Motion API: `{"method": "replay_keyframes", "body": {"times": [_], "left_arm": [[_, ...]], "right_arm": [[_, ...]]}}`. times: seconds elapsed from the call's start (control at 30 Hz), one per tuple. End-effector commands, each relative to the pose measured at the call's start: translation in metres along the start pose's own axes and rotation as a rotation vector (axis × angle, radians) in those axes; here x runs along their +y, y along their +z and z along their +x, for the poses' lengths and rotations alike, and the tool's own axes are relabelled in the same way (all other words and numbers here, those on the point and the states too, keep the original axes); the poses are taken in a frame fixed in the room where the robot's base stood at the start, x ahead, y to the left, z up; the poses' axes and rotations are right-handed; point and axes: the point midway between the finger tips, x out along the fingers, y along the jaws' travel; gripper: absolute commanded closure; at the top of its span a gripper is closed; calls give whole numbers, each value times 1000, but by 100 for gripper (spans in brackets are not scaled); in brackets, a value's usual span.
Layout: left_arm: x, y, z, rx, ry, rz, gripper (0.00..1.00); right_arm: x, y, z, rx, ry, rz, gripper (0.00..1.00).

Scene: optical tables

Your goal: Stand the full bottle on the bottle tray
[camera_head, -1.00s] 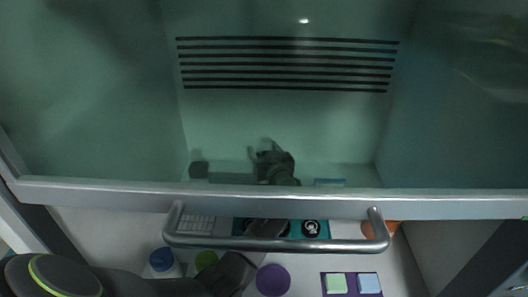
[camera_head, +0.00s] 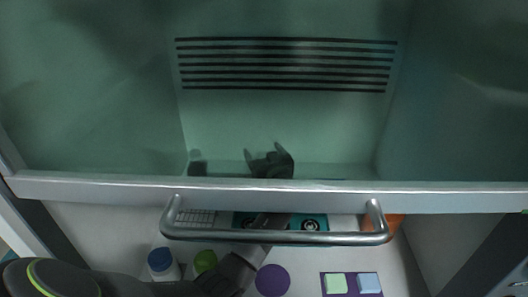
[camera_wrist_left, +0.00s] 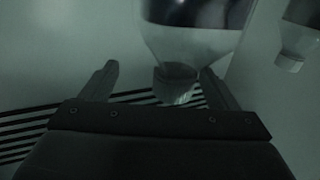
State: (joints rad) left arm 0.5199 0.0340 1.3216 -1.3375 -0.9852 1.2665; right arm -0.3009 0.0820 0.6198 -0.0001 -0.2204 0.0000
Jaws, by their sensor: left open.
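My left arm comes in from the lower left and passes under the hood's raised glass front. My left gripper (camera_head: 265,152) shows dimly through the glass, with its fingers apart. In the left wrist view, a clear bottle with dark contents (camera_wrist_left: 194,42) shows beyond the open fingers (camera_wrist_left: 160,82). Its narrow end lies near the right finger; contact cannot be told. A teal tray with round dark spots (camera_head: 310,226) lies below the sash handle, partly hidden; I cannot tell if it is the bottle tray. My right gripper is not in view.
The sash handle (camera_head: 275,237) crosses above the worktop. A blue-capped bottle (camera_head: 160,262), a green round item (camera_head: 205,261) and a purple disc (camera_head: 272,280) stand in front. A purple plate (camera_head: 350,291) holds two blocks. Another vessel (camera_wrist_left: 298,38) shows in the wrist view.

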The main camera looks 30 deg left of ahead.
Motion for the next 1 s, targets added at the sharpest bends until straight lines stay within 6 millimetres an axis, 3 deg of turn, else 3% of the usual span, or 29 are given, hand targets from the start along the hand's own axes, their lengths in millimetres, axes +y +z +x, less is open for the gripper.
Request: {"method": "replay_keyframes", "body": {"times": [0.27,0.33,0.63,1.0], "left_arm": [[-2,-15,0,-4,-2,7,18],[0,-3,-16,-7,2,0,18],[0,-6,-62,-3,0,-1,18],[0,-11,-75,0,-1,1,18]], "right_arm": [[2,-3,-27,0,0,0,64],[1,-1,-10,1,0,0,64],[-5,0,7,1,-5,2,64],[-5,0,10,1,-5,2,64]]}}
